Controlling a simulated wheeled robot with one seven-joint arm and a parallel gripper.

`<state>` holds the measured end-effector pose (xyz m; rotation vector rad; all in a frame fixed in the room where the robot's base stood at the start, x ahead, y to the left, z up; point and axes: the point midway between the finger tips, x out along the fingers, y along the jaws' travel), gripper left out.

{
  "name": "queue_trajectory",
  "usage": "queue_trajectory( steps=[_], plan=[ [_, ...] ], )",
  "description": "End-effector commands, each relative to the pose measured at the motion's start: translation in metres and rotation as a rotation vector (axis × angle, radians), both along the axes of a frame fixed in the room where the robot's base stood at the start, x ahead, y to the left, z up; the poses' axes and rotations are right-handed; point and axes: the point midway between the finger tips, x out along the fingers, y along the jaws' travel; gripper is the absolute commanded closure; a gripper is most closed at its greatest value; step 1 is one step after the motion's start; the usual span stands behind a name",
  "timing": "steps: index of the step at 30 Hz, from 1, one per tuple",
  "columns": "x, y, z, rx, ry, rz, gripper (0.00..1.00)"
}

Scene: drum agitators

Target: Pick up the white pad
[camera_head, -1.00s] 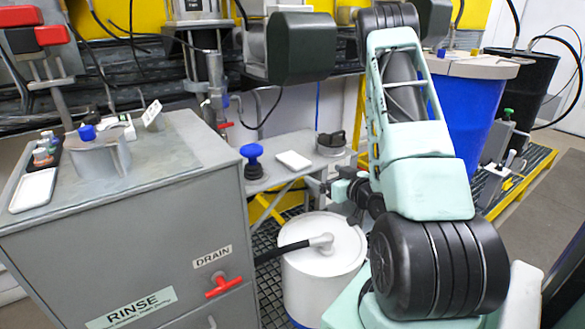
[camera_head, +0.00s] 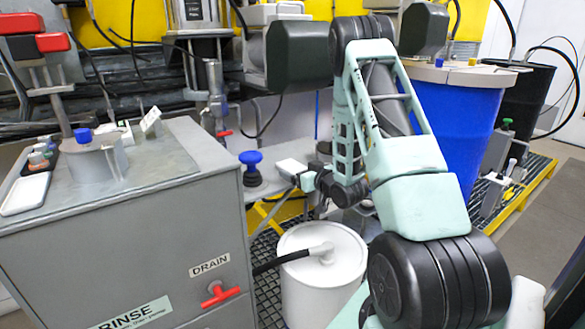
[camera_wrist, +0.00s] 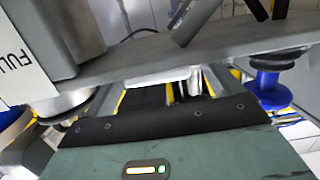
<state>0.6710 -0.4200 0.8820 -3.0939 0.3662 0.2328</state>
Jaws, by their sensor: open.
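A small white pad (camera_head: 289,167) lies on the grey shelf, just right of a blue knob (camera_head: 251,163). My gripper (camera_head: 302,178) is at the pad's right side, low and close to the shelf, its fingers hard to make out in the head view. In the wrist view the white pad (camera_wrist: 160,77) shows edge-on between my two spread fingers (camera_wrist: 160,84). Whether either finger touches it I cannot tell. The blue knob (camera_wrist: 270,92) shows on the right there.
The grey rinse cabinet (camera_head: 120,240) stands at left, with another flat white piece (camera_head: 25,193) on top. A white drum (camera_head: 315,285) with a black hose is below the shelf. A blue drum (camera_head: 445,120) stands behind my arm. A grey bar (camera_wrist: 200,50) crosses the wrist view.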

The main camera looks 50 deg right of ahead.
Motion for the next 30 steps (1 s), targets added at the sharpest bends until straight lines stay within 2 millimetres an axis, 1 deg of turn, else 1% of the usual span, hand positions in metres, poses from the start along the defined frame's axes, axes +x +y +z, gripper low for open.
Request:
queue_trajectory(
  steps=[1,3,6,14,17,18,19,20,30],
  plan=[
    [0.008,-0.001,0.001,0.0,-0.001,0.002,0.08],
    [0.017,-0.004,-0.001,0.0,0.0,0.001,0.08],
    [0.025,-0.006,-0.003,0.0,-0.001,0.001,0.08],
    [0.028,-0.007,-0.004,0.001,0.001,0.0,0.08],
    [0.028,-0.007,-0.004,0.001,0.0,0.0,0.33],
    [0.028,-0.007,-0.004,0.0,0.0,0.0,0.44],
    [0.028,-0.007,-0.004,0.0,0.0,0.0,0.53],
    [0.028,-0.007,-0.004,0.0,0.0,0.0,0.58],
    [0.028,-0.007,-0.002,0.0,0.0,0.0,0.58]
  ],
)
